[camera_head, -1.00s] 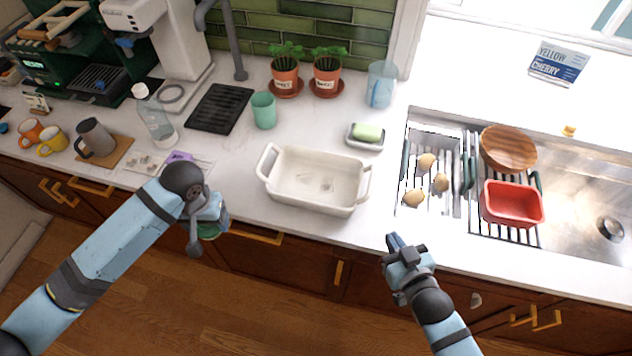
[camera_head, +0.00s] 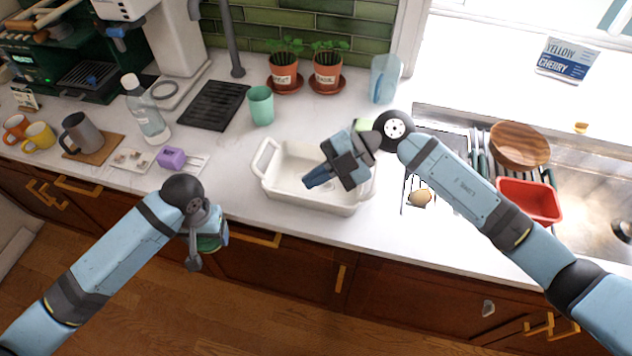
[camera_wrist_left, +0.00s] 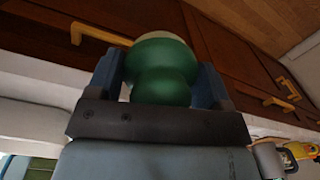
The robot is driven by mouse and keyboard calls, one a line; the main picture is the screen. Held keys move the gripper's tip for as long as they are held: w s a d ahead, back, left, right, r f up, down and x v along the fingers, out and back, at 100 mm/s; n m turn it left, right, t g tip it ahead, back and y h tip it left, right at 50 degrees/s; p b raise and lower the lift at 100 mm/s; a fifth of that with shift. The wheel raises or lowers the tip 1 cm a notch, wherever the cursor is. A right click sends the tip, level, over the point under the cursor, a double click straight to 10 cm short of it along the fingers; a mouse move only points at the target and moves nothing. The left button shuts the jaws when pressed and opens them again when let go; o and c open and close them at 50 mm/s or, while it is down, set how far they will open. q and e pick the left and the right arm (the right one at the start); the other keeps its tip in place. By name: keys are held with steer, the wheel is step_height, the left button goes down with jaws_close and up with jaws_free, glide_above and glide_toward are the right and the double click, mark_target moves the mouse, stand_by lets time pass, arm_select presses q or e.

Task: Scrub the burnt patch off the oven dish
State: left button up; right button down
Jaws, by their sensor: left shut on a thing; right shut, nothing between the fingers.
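The white oven dish (camera_head: 280,195) stands on the counter, in the middle of the head view. My right gripper (camera_head: 320,177) is shut and empty over the dish, its fingers pointing down at the inside. It hides much of the dish floor, and I cannot make out a burnt patch. My left gripper (camera_head: 213,230) is in front of the counter edge, left of the dish. It is shut on a green, round-handled scrubber (camera_wrist_left: 163,72) with a pale end, which the left wrist view shows between the fingers.
A soap bar (camera_head: 363,125) is partly hidden behind my right wrist. The sink rack holds a potato (camera_head: 420,198), a red tub (camera_head: 530,203) and a wooden bowl (camera_head: 519,146). A teal cup (camera_head: 261,106) and a purple object (camera_head: 172,158) stand left of the dish.

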arm_select(q)
step_height(320, 180, down, 2)
steer(key=shift+f+b, duration=0.1)
steer(key=shift+b, duration=0.75)
steer(key=shift+f+b, duration=0.45)
arm_select(e)
steer(key=w+d+m+t+h, duration=0.1)
steer(key=w+d+h, duration=0.3)
steer(key=d, duration=0.1)
steer(key=w+d+m+t+h, duration=0.1)
steer(key=w+d+h, duration=0.2)
steer(key=d+h, duration=0.1)
steer(key=w+d+m+t+h, duration=0.1)
steer(key=w+d+t+h, duration=0.1)
steer(key=w+d+h, duration=0.2)
steer(key=shift+w+d+m, duration=0.3)
steer(key=shift+d, duration=0.5)
arm_select(q)
steer(key=shift+f+b, duration=1.35)
arm_select(e)
steer(key=shift+f, duration=2.35)
arm_select(q)
steer(key=shift+f+b, duration=0.75)
arm_select(e)
steer(key=shift+f, duration=1.2)
arm_select(q)
steer(key=shift+r+p, duration=1.7)
arm_select(e)
steer(key=shift+r, duration=3)
steer(key=shift+r, duration=0.1)
